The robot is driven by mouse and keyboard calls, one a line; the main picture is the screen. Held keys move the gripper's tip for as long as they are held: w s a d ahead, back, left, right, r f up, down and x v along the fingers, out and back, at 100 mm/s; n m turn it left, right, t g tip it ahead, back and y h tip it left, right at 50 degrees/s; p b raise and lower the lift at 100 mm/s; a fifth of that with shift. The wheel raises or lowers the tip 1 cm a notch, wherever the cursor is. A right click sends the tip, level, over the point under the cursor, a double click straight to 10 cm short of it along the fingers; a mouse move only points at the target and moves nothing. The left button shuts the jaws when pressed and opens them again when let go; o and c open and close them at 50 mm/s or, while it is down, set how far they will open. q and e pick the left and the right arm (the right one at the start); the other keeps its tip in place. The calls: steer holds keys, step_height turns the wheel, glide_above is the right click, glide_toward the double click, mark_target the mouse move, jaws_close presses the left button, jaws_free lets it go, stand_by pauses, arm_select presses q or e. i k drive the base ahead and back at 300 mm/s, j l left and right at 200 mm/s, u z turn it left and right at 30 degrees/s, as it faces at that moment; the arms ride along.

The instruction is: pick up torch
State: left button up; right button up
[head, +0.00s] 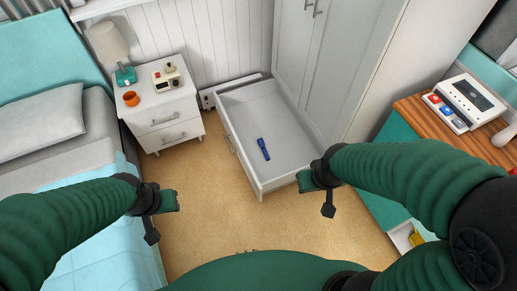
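The torch (263,149) is small and dark blue. It lies on the floor of an open, pale grey drawer (284,182), nearer the drawer's left side. The drawer extends from the base of the white wardrobe (337,50). My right gripper (317,196) is open and empty, by the drawer's near right corner in the picture, apart from the torch. My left gripper (162,218) is open and empty, left of the drawer, in front of the nightstand and near the bed.
A white nightstand (165,137) carries a lamp (110,45), an orange mug (131,98) and a small device. A bed (60,130) is on the left. A wooden-topped green cabinet (412,105) with a phone-like device (470,100) is on the right. Open floor (225,220) lies between.

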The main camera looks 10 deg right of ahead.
mark_target(261, 143)
steer(key=i+l+u, duration=0.45)
steer(key=i+l, duration=0.65)
steer(key=i, duration=0.05)
